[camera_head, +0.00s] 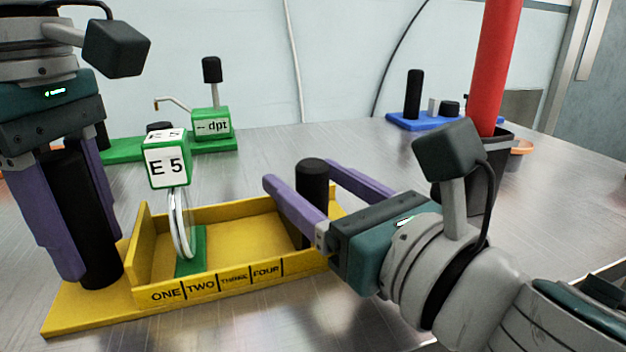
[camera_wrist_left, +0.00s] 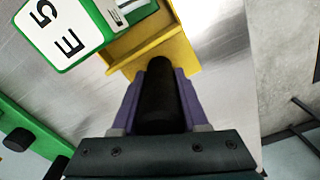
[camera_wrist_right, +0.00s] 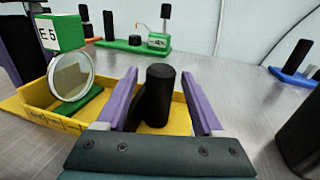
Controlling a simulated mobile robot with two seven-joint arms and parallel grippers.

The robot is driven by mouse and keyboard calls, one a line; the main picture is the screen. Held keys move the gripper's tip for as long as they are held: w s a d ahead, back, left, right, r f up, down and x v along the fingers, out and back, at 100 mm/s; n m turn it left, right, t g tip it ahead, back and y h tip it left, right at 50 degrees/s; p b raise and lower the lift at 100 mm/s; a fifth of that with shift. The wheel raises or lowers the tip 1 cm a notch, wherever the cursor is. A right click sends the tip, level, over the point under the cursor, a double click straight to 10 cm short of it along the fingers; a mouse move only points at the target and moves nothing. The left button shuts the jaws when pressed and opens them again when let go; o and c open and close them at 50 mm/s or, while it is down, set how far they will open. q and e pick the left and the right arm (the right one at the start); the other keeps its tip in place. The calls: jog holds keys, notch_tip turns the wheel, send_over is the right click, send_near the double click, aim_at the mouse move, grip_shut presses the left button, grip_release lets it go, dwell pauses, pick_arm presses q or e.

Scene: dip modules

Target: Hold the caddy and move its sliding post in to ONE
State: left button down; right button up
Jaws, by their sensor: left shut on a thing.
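The yellow caddy (camera_head: 90,312) stands on the metal table, with ONE, TWO, THREE, FOUR along its front edge from left to right. My left gripper (camera_head: 72,275) is shut on an upright black post at the caddy's left end; this post also shows in the left wrist view (camera_wrist_left: 159,95). A second black post (camera_head: 312,180), the sliding one by its place, stands inside near the right end, beyond FOUR. My right gripper (camera_head: 300,178) is open, its fingers on either side of this post with gaps, as the right wrist view (camera_wrist_right: 160,85) shows. The post's foot is partly hidden.
A green-and-white E 5 module (camera_head: 167,166) with a round glass on a green base stands in the caddy near ONE and TWO. Behind are a green dpt module (camera_head: 212,124), a blue module (camera_head: 425,122) and a red post (camera_head: 494,70) in a black holder.

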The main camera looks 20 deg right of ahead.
grip_shut()
dwell(0.3)
jog(key=shift+a, duration=0.1)
dwell(0.9)
